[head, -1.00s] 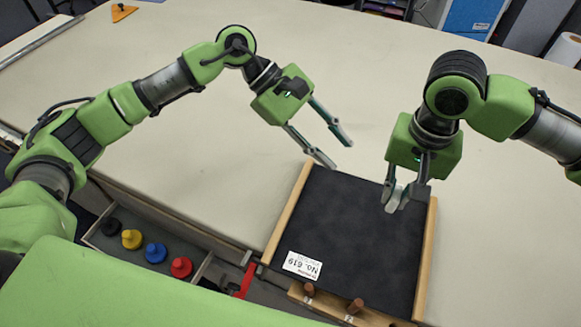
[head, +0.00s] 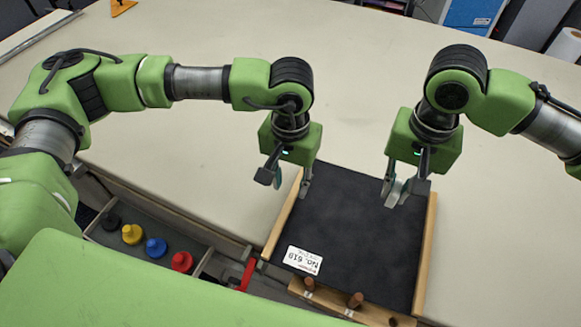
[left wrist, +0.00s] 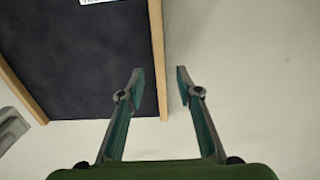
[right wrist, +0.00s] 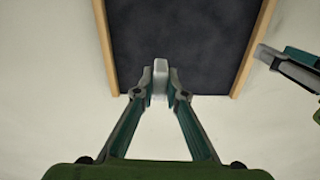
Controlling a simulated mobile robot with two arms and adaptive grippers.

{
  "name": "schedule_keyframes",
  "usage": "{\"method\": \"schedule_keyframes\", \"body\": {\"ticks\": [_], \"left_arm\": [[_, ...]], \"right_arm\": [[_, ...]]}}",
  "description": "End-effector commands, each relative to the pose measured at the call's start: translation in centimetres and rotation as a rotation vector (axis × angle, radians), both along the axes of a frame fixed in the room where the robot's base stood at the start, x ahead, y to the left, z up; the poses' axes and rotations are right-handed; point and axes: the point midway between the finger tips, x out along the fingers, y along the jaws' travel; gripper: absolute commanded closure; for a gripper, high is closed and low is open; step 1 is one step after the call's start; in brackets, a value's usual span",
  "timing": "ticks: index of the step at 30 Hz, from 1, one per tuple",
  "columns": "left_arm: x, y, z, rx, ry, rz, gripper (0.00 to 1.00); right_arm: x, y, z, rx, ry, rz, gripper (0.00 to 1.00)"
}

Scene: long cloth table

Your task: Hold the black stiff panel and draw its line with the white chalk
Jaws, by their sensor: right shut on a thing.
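The black stiff panel (head: 350,235) lies over the table's near edge, with wooden strips along its left and right sides and a white "No. 619" label (head: 302,260). No chalk line shows on it. My right gripper (head: 400,192) is shut on the white chalk (right wrist: 160,76), over the panel's far right part; whether the chalk touches it I cannot tell. My left gripper (head: 291,188) is open and empty at the panel's far left corner. In the left wrist view its fingers (left wrist: 157,80) stand either side of the wooden strip, one over the panel, one over the table.
A tray (head: 205,262) at the near left holds black, yellow, blue and red knobbed pieces (head: 156,248). A red clamp-like part (head: 246,274) and wooden pegs (head: 355,300) sit by the panel's near edge.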

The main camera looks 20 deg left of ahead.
Motion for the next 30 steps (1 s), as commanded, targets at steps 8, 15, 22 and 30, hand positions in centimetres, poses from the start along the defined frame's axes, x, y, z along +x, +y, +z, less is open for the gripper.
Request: {"method": "schedule_keyframes", "body": {"ticks": [8, 15, 22, 30], "left_arm": [[0.0, 0.0, -4.5, -0.001, 0.002, 0.002, 0.68], [0.0, 0.0, -5.8, -0.001, 0.000, 0.002, 0.68], [0.0, 0.0, -5.8, -0.002, 0.000, 0.002, 0.68], [0.0, 0.0, -5.8, -0.001, 0.000, 0.002, 1.00]], "right_arm": [[0.0, 0.0, 0.0, 0.000, 0.000, 0.000, 1.00], [0.0, 0.0, 0.0, 0.000, 0.000, 0.000, 1.00], [0.0, 0.0, 0.0, 0.000, 0.000, 0.000, 1.00], [0.0, 0.0, 0.0, 0.000, 0.000, 0.000, 1.00]]}}
